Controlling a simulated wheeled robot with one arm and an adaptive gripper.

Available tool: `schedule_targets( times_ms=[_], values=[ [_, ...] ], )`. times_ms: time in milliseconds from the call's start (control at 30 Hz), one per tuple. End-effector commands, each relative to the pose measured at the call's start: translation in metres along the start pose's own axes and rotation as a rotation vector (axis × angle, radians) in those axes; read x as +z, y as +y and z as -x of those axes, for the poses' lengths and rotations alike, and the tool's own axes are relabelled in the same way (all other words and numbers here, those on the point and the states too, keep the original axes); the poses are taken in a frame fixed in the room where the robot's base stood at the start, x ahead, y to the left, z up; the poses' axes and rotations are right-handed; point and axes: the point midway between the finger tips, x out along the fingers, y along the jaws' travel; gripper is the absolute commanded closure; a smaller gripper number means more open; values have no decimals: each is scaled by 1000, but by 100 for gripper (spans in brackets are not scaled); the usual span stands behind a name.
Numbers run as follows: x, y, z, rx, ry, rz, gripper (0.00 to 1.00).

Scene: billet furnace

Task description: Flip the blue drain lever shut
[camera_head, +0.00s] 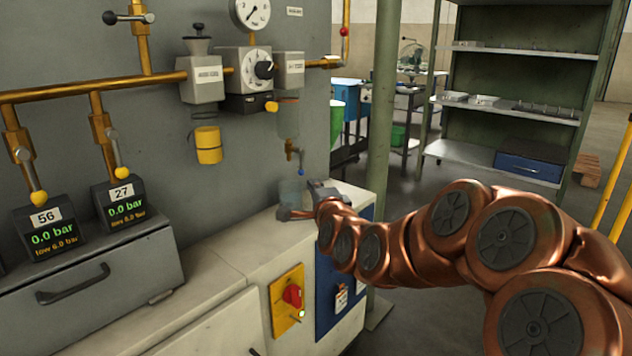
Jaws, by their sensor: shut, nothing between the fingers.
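The blue drain lever (301,155) is small and hangs down beside the brass drain valve (291,146), under a clear bowl (288,118) on the panel. Its exact angle is hard to read at this size. My gripper (318,186) is at the end of the copper arm, low over the pale bench top, below and right of the lever and apart from it. It is small and partly hidden by my wrist. It is shut and empty.
A clear cup (291,192) stands on the bench (240,255) below the valve, close to my gripper. A green post (383,100) stands right. A red rotary switch (291,296) is on the bench front.

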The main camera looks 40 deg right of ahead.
Motion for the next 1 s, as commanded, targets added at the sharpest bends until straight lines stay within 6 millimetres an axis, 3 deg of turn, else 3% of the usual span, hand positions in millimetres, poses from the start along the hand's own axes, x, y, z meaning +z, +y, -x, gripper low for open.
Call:
schedule_targets(
  times_ms=[733, 1000],
  values=[
    [0, -2, -50, 4, -1, 0, 100],
    [0, 1, -86, -1, 0, 2, 100]
  ],
)
